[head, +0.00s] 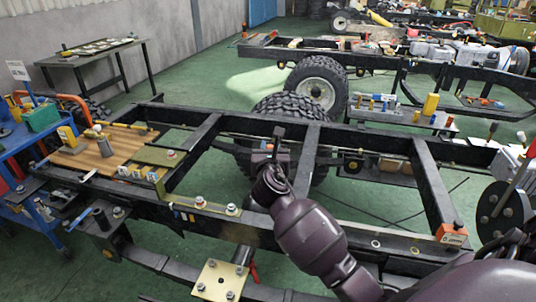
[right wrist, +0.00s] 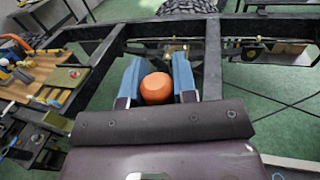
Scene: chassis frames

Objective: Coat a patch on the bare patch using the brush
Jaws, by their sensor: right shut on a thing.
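My right gripper (head: 274,154) is above the middle of the near chassis frame in the head view. In the right wrist view its two blue fingers (right wrist: 156,78) are shut on an orange rounded thing (right wrist: 156,90), which looks like the end of the brush's handle. The bristles are hidden in both views. A pale grey strip (head: 388,249) on the near rail, right of my right arm, may be the bare patch; I cannot tell for sure. The gripper is apart from it, farther back and to its left. My left gripper is out of view.
The near black chassis frame (head: 190,207) has raised bolts and plates along its rail. A wooden board (head: 95,155) with tools lies at left, beside a blue cart (head: 20,140). An orange box (head: 452,235) sits on the right crossmember. A tyre (head: 282,107) stands behind.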

